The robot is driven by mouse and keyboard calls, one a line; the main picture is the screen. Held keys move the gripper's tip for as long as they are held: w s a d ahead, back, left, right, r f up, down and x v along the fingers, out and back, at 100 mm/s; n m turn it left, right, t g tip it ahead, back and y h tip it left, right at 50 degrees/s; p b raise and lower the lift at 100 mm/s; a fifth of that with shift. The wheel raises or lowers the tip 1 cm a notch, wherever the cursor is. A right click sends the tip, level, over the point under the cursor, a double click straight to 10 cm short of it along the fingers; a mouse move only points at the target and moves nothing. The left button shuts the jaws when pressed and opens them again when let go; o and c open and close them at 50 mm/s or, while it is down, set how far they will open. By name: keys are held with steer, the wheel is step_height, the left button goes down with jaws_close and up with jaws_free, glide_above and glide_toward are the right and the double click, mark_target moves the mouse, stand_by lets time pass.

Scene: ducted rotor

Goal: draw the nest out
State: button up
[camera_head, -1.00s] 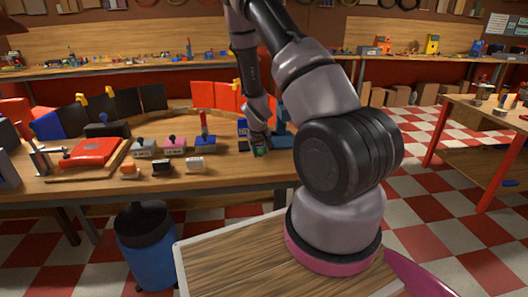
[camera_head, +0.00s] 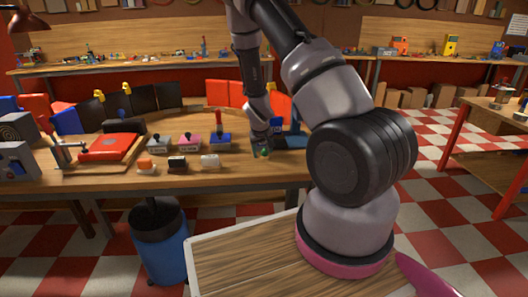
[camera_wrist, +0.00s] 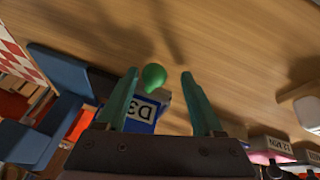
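No part is plainly marked as the nest. A green rounded knob (camera_wrist: 153,77) shows in the wrist view, beside a blue block (camera_wrist: 143,112) labelled D3. My gripper (camera_wrist: 159,76) is open, with the knob between its two teal fingertips, nearer the left one. Gaps show on both sides, so neither finger appears to touch it. In the head view my gripper (camera_head: 262,152) is low over the workbench, and a small green spot shows at its tip. The blue block is partly hidden by my gripper, and how the knob joins it is unclear.
Lever blocks in grey (camera_head: 158,142), pink (camera_head: 189,143) and blue (camera_head: 220,140) stand left of my gripper on the workbench (camera_head: 110,185). Small orange, black and white pieces sit in front. A red plate (camera_head: 106,146) lies farther left. Dark and red panels stand behind.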

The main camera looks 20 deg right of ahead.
steer(key=v, duration=1)
steer(key=shift+r, duration=0.35)
steer(key=shift+s, duration=0.15)
steer(key=s+a+r+m+y, duration=0.1)
steer(key=s+r, duration=0.2)
steer(key=r, duration=0.4)
steer(key=s+a+r+m+t+y, duration=0.1)
steer(key=s+a+r, duration=0.15)
steer(key=r, duration=0.55)
steer(key=s+r+m+y, duration=0.1)
steer(key=s+r, duration=0.3)
steer(key=r, duration=0.3)
steer(key=s+a+r+t, duration=0.1)
steer(key=s+r, duration=0.4)
steer(key=s, duration=0.3)
steer(key=s+a+r+y, duration=0.1)
steer(key=s+a+r, duration=0.1)
steer(key=s+r, duration=0.4)
steer(key=shift+s+r+m+t, duration=0.25)
steer(key=shift+s+m+t, duration=0.15)
steer(key=shift+s, duration=0.55)
steer(key=shift+a, duration=0.1)
